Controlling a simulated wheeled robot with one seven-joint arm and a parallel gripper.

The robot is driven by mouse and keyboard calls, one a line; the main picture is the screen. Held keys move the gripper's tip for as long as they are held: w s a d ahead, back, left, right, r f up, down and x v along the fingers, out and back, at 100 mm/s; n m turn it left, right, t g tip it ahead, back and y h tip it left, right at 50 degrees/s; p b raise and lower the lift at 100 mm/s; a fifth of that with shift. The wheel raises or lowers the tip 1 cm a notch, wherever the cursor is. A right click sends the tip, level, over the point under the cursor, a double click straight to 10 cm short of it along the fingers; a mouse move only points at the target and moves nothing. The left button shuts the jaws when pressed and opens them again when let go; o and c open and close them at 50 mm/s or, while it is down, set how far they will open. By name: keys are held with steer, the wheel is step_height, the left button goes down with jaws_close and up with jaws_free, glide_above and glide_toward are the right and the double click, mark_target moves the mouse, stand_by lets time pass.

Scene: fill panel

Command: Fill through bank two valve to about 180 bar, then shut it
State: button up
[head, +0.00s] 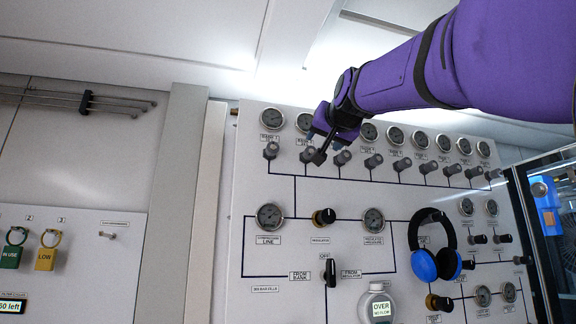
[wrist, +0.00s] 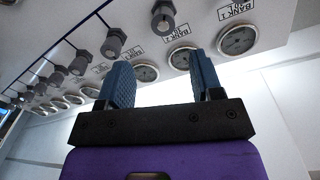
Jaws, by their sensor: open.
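The fill panel (head: 340,200) has a top row of round gauges with grey valve knobs below. The bank two gauge (head: 305,122) is second from the left; its label shows in the wrist view by the bank two gauge (wrist: 183,57). The bank two valve knob (head: 308,155) also shows at the top of the wrist view (wrist: 162,15). My gripper (head: 318,146) is open and empty, in front of the panel and overlapping the area by this knob. In the wrist view its blue fingers (wrist: 162,62) stand apart with nothing between. Contact cannot be told. Gauge needles are too small to read.
Blue headphones (head: 435,250) hang on the panel at the right. A black lever (head: 330,272) sits below the regulator knob (head: 324,217). Neighbouring bank valves (head: 342,158) stand close by.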

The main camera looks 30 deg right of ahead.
mark_target(311, 152)
steer(key=x, duration=1.1)
steer(key=shift+w+a, duration=0.15)
steer(key=shift+a, duration=0.05)
steer(key=shift+m, duration=0.3)
steer(key=c, duration=0.9)
